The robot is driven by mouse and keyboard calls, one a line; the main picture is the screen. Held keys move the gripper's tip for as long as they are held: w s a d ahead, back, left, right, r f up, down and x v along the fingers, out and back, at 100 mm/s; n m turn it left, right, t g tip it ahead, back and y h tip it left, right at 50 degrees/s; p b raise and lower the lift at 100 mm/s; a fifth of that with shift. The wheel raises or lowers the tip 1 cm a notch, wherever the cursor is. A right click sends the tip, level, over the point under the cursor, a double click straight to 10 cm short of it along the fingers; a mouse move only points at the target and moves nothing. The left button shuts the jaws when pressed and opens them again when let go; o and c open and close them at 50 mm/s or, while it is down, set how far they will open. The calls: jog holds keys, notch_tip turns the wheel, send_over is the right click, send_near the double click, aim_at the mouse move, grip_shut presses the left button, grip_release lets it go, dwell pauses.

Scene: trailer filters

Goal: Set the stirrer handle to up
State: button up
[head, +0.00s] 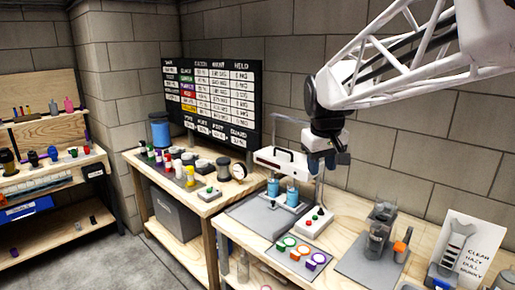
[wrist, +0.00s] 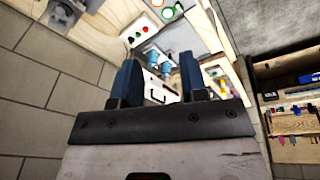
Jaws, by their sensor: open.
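The stirrer stands on the right-hand bench, with a white head (head: 280,162) that carries a dark handle (head: 284,152). Two blue-topped jars (head: 272,187) stand below the head. My gripper (head: 328,160) is open and empty, pointing down, and appears just right of the white head in the head view. In the wrist view my gripper (wrist: 159,70) has its two dark blue fingers apart. The white head (wrist: 160,92) shows between and beyond them, partly hidden by the fingers. I cannot tell whether the handle is up or down.
A control box (head: 314,222) with red and green buttons sits right of the jars. Coloured ring pads (head: 300,250) lie in front. A grey holder (head: 376,245) and a white sign (head: 470,245) stand further right. A dark board (head: 213,97) stands behind the left bench.

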jog(key=w+r+n, duration=0.1)
jog(key=w+r, duration=0.1)
jog(key=w, duration=1.1)
jog(key=n+h, duration=0.1)
jog(key=n, duration=0.4)
send_near(284, 150)
jog(key=shift+w+d+f+g, duration=0.25)
jog(key=shift+w+g, duration=0.15)
jog(key=shift+w, duration=0.15)
jog(key=shift+f, duration=0.1)
jog(key=shift+w+d+f, duration=0.15)
jog(key=shift+d+f, duration=0.05)
jog(key=shift+f, duration=1.05)
jog(key=shift+w+d+f, duration=0.15)
jog(key=shift+f, duration=1.1)
jog(key=shift+w+d+f, duration=0.2)
jog(key=shift+f, duration=1.05)
grip_shut()
